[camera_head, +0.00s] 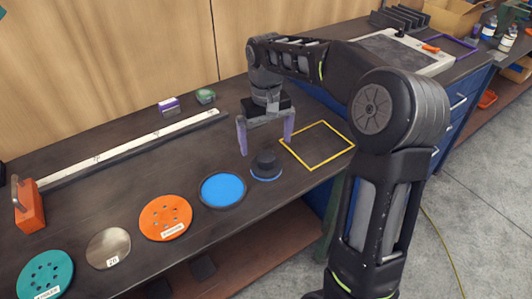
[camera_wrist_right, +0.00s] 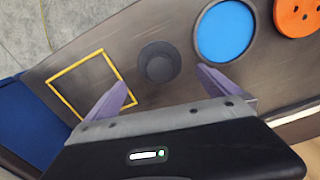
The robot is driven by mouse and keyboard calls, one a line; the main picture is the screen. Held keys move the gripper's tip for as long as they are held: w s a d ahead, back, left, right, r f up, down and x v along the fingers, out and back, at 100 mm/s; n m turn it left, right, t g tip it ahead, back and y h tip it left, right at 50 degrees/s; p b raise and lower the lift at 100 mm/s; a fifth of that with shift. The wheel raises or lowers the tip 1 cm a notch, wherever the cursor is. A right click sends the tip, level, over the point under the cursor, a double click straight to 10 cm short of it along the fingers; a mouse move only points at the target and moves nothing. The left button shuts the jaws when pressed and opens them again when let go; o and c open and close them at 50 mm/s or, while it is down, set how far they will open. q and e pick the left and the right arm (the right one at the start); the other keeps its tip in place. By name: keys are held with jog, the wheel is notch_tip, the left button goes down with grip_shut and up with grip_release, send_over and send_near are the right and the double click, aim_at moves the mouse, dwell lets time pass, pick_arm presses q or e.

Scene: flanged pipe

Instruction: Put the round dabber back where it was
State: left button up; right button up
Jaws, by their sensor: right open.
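The round dabber (camera_head: 266,166) is a dark knob with a blue rim at its base. It stands on the dark bench between a blue round pad and a yellow outlined square (camera_head: 318,146). It also shows in the right wrist view (camera_wrist_right: 158,64), seen from above. My right gripper (camera_head: 265,143) is open and empty, its two purple fingers spread just behind the dabber. In the right wrist view the fingertips (camera_wrist_right: 164,78) lie to either side of the dabber's near edge. The left gripper does not show clearly in either view.
The blue pad in a dark ring (camera_head: 222,189) lies left of the dabber. An orange disc (camera_head: 166,217), a metal disc (camera_head: 109,248) and a teal disc (camera_head: 45,275) follow further left. A long white ruler (camera_head: 130,147), a purple box (camera_head: 169,106) and a green item (camera_head: 205,96) lie behind.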

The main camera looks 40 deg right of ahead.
aim_at(266, 156)
jog(key=shift+r, duration=2.35)
